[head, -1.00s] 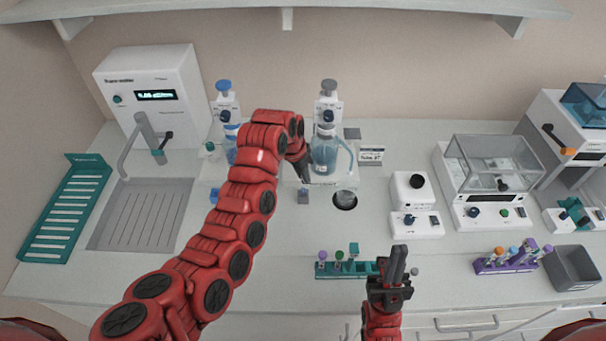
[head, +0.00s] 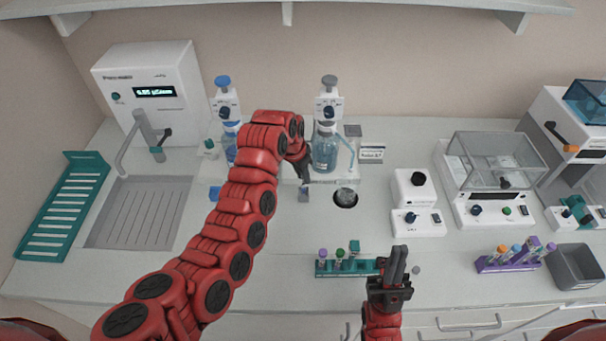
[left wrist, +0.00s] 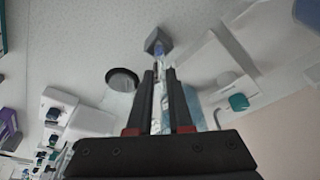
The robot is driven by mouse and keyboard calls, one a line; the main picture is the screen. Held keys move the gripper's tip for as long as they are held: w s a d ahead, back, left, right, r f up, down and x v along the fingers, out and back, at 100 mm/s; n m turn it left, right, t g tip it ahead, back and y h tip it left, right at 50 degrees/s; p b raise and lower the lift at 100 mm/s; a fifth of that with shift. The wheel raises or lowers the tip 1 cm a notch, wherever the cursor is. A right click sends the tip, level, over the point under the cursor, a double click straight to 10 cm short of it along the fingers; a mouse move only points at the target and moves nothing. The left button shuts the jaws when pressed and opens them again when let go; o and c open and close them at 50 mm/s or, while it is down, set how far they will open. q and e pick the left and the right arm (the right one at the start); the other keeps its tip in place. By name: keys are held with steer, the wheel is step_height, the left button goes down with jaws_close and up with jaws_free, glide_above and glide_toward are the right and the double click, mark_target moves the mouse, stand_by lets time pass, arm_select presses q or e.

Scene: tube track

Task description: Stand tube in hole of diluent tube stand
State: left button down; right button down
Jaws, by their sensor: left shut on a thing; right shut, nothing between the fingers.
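A small grey block with a hole, which I take to be the diluent tube stand (head: 304,195), sits on the counter in front of the right dispenser. It also shows in the left wrist view (left wrist: 158,42). My left gripper (head: 304,178) is shut on a clear tube (left wrist: 161,63), right by this block. The tube's far end meets the block in the left wrist view; I cannot tell whether it is inside the hole. In the head view the tube is mostly hidden by the gripper. My right gripper (head: 397,255) is shut and empty, by the teal rack's right end.
The teal rack (head: 330,269) holds several capped tubes. The right dispenser bottle (head: 325,150) stands just behind the left gripper, and a round dark opening (head: 345,198) lies right of the block. A purple rack (head: 495,265) and grey bin (head: 574,267) are far right.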

arm_select(q)
steer(key=shift+f+b, duration=0.4)
steer(key=shift+f, duration=0.2)
steer(key=c, duration=0.8)
jaws_free()
steer(key=shift+o, duration=0.2)
steer(key=shift+r, duration=0.25)
steer(key=b+v, duration=0.1)
steer(key=v, duration=1.6)
